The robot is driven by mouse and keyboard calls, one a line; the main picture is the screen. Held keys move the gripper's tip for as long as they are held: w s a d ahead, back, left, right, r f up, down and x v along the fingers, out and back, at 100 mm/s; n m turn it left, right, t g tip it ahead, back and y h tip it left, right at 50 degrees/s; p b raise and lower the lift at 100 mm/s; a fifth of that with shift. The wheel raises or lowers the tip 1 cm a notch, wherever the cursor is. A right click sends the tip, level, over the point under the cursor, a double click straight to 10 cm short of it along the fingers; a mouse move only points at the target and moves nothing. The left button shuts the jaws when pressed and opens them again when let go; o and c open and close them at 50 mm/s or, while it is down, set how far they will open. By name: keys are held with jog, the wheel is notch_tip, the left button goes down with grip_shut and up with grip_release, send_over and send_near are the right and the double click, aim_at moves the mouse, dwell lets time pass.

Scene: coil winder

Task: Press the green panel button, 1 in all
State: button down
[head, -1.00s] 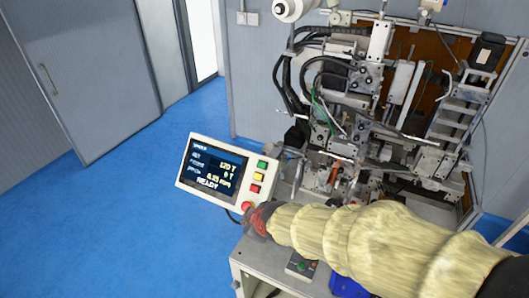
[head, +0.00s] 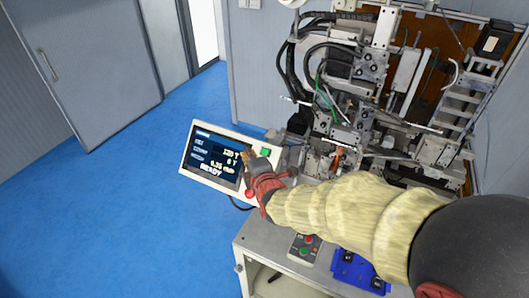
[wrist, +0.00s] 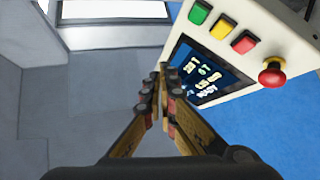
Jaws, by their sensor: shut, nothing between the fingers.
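The control panel (head: 226,187) stands at the table's left corner, its lit screen (head: 212,160) reading READY. Its green button (head: 265,152) is at the upper right of the face; it also shows in the wrist view (wrist: 200,13), at the top. My gripper (head: 245,152) is shut and empty, in front of the panel between screen and green button in the head view. In the wrist view my fingertips (wrist: 163,68) are together, below and left of the green button, overlapping the screen's edge. I cannot tell the gap to the panel; no contact with the green button shows.
A yellow button (wrist: 222,27), a red button (wrist: 244,42) and a red mushroom knob (wrist: 272,73) line the panel. A small button box (head: 303,246) and a blue tray (head: 358,272) are on the table. The coil winder (head: 370,100) stands behind.

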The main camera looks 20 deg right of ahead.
aim_at(265, 152)
jog(key=w+d+f+b, duration=0.2)
jog(key=f, duration=0.1)
jog(key=w+d+f+b, duration=0.2)
jog(key=shift+f, duration=0.1)
jog(key=shift+w+d+f+b, duration=0.3)
jog(key=shift+w+d+b, duration=0.05)
jog(key=shift+b, duration=0.1)
jog(key=shift+d+f, duration=0.1)
dwell(1.5)
jog(key=shift+w+d+f+b, duration=0.15)
jog(key=shift+w+f+b, duration=0.05)
jog(key=shift+b, duration=0.5)
